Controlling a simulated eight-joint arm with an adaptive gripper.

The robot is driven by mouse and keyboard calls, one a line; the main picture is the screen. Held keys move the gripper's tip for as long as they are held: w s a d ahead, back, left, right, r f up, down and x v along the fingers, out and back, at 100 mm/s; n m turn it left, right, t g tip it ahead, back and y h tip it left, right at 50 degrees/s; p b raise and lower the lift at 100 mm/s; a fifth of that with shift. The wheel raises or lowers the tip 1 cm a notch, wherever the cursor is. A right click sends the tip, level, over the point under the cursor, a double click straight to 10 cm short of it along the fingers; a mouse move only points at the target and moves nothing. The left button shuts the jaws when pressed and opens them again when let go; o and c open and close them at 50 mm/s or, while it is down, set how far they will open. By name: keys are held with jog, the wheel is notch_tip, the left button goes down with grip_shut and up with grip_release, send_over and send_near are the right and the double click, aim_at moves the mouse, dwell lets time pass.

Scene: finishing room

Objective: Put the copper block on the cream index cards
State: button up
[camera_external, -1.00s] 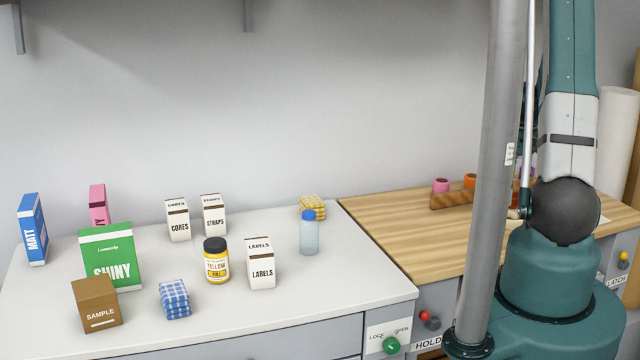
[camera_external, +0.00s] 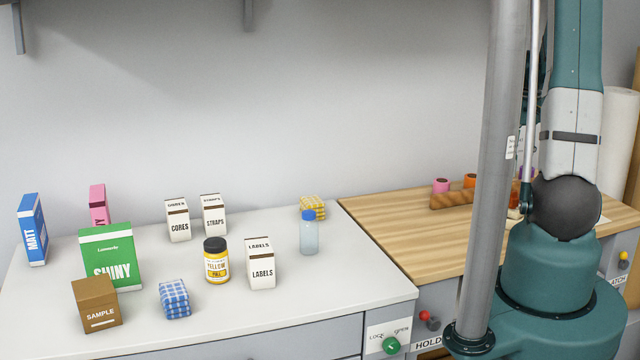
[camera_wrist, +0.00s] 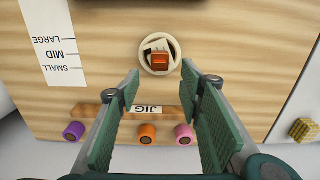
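A copper-orange block (camera_wrist: 160,62) sits inside a round cream dish (camera_wrist: 144,62) in the wrist view. A pale cream flat piece (camera_wrist: 158,45) lies in the dish beside or under the block; I cannot tell whether it is the index cards. My gripper (camera_wrist: 161,83) is open and empty, its green-padded fingers spread on the near side of the dish. In the external view the pole and my arm hide most of this area and the gripper.
A wooden rack marked JIG (camera_wrist: 147,112) has purple (camera_wrist: 74,131), orange (camera_wrist: 147,134) and pink (camera_wrist: 184,133) rolls beside it. A size sheet (camera_wrist: 50,45) lies on the wooden top. A yellow checked bundle (camera_wrist: 303,129) is at right. The white counter (camera_external: 345,290) holds several boxes and bottles.

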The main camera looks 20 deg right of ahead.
jog(key=shift+r, duration=1.55)
jog(key=shift+a, duration=0.1)
jog(key=s+a+r+t+h, duration=0.1)
jog(key=a+r+t, duration=0.1)
jog(key=a+r, duration=0.55)
jog(key=s+a+r+t, duration=0.1)
jog(key=a+r, duration=0.4)
jog(key=a, duration=0.6)
jog(key=s+a+r+t, duration=0.2)
jog(key=s+a, duration=0.3)
jog(key=a, duration=0.3)
jog(key=s+a+r+t+y, duration=0.1)
jog(key=s+a+r+t, duration=0.1)
jog(key=s+a, duration=0.3)
jog(key=a+r, duration=0.1)
jog(key=a, duration=0.3)
jog(key=shift+s+a, duration=0.15)
jog(key=shift+s, duration=0.2)
